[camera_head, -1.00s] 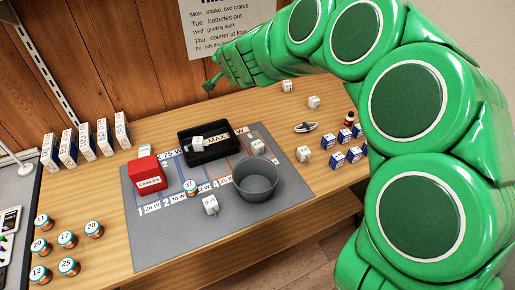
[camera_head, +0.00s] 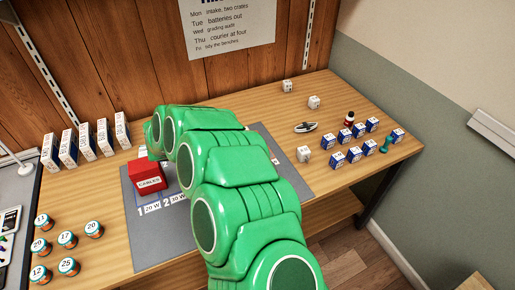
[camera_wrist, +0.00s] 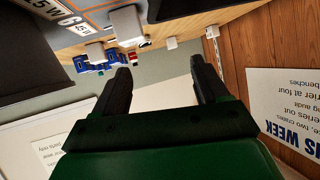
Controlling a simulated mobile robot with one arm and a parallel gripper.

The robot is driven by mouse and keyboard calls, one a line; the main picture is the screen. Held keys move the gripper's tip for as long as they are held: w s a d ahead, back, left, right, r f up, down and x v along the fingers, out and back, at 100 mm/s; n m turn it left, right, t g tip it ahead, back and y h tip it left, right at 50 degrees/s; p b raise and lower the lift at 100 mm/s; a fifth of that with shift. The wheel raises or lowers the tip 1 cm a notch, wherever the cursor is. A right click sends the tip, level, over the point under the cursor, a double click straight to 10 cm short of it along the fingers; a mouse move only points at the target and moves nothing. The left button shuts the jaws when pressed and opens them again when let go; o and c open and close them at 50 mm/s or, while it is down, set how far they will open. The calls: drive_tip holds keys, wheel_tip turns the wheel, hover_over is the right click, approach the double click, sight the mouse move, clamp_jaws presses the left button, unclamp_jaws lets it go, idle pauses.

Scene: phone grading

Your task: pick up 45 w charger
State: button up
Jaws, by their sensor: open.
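White cube chargers stand on the wooden table: two at the back (camera_head: 287,86) (camera_head: 313,102) and one right of the grey mat (camera_head: 303,154). No wattage is readable on them, so I cannot tell which is the 45 W charger. The wrist view is upside down and shows a white cube (camera_wrist: 127,24) near the mat's edge, with smaller white blocks beyond. My gripper (camera_wrist: 160,66) is open and empty, its two dark fingers apart and clear of the cubes.
A red CABLES box (camera_head: 148,182) stands on the mat (camera_head: 135,220). Several blue-and-white boxes (camera_head: 345,136) and a red bottle (camera_head: 349,119) are at right. Labelled jars (camera_head: 67,239) and upright boxes (camera_head: 83,141) are at left. A dark container (camera_wrist: 30,60) fills the wrist view's left side.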

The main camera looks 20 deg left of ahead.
drive_tip(key=s+d+f+h, duration=0.2)
drive_tip(key=s, duration=0.1)
drive_tip(key=shift+d+m, duration=0.1)
drive_tip(key=shift+m, duration=0.2)
drive_tip(key=shift+x, duration=3.8)
drive_tip(key=shift+f+g, duration=0.15)
drive_tip(key=shift+g, duration=0.15)
drive_tip(key=c, duration=0.9)
drive_tip(key=shift+o, duration=0.2)
